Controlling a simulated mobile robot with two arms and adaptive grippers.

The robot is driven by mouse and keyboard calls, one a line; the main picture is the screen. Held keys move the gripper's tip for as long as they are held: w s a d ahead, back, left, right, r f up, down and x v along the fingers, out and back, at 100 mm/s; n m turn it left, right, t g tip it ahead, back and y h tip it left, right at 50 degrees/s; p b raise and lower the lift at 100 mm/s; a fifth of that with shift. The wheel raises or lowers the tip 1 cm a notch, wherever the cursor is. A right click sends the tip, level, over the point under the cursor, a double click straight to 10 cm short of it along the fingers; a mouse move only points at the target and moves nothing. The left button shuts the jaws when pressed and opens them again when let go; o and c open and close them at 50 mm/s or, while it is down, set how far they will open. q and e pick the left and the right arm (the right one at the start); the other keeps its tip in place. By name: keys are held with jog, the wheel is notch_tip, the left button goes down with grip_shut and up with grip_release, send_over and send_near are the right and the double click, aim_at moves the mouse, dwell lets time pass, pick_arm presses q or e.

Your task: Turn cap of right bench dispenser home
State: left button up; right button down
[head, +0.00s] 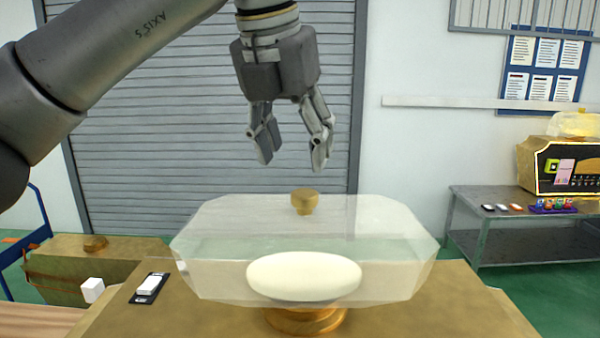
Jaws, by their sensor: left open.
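A large clear faceted dispenser (215,258) stands on a tan bench top in the middle of the head view. A cream oval plate (304,277) is on its front and a round golden-brown foot (305,320) is under it. Its small gold cap (305,201) sits on top, upright. My left gripper (292,160) hangs pointing down above the cap, with its fingers apart and empty. A gap shows between the fingertips and the cap, and nothing touches the cap. My right gripper is not in view.
A phone-like device (149,287) lies on the bench left of the dispenser. A white cube (92,290) is farther left. A grey metal table (520,218) with small coloured items stands at the right. A roller shutter (190,120) is behind.

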pick_arm(q)
jog(key=shift+v, duration=2)
